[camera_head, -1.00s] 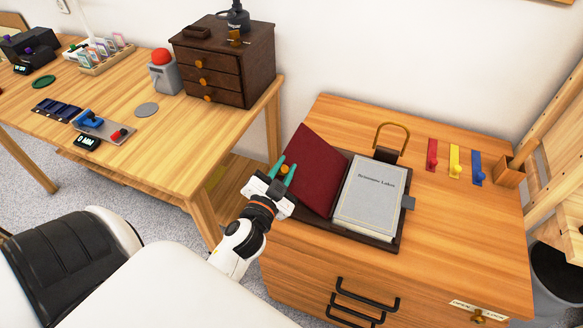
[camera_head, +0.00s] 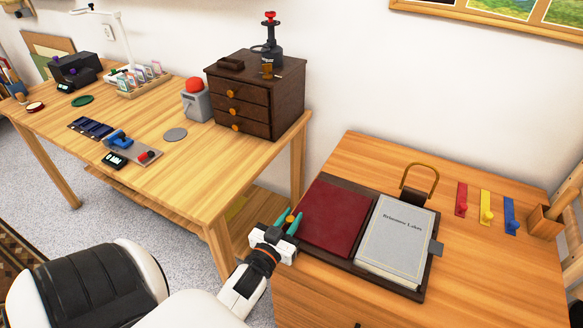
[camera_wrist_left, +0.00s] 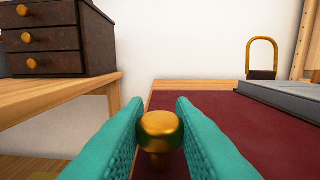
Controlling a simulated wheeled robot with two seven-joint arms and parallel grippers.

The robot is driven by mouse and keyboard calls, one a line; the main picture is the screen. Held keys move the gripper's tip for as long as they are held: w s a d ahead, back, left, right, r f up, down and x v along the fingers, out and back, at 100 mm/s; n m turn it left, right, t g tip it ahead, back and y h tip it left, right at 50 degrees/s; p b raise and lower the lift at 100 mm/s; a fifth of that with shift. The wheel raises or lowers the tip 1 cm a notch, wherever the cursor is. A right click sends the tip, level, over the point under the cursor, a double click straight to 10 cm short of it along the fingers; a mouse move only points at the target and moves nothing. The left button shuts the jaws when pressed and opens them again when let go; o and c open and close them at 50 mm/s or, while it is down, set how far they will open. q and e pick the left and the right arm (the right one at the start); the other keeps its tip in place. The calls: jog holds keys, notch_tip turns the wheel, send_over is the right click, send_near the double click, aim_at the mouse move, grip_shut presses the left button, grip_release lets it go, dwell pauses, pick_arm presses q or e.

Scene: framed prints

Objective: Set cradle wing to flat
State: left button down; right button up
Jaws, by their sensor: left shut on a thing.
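The book cradle (camera_head: 345,262) lies on the wooden cabinet top. Its dark red wing (camera_head: 334,217) lies on the left side and looks about flat. The wing's red surface also shows in the left wrist view (camera_wrist_left: 248,118). A grey book (camera_head: 398,238) rests on the cradle's right side. My left gripper (camera_head: 290,222) is at the wing's left edge. Its teal fingers stand on both sides of a brass knob (camera_wrist_left: 160,136) and are shut on it. My right gripper is not in view.
A brass loop (camera_head: 421,178) stands behind the book. Red (camera_head: 461,199), yellow (camera_head: 486,208) and blue (camera_head: 510,215) pieces lie to its right. A wooden table (camera_head: 190,172) with a dark drawer box (camera_head: 255,95) is at left.

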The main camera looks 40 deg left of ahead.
pick_arm(q)
jog(key=shift+f, duration=0.15)
jog(key=c, duration=1.3)
grip_release()
jog(key=shift+o, duration=0.2)
jog(key=shift+s, duration=0.1)
jog(key=v, duration=1.2)
jog(key=shift+b, duration=0.3)
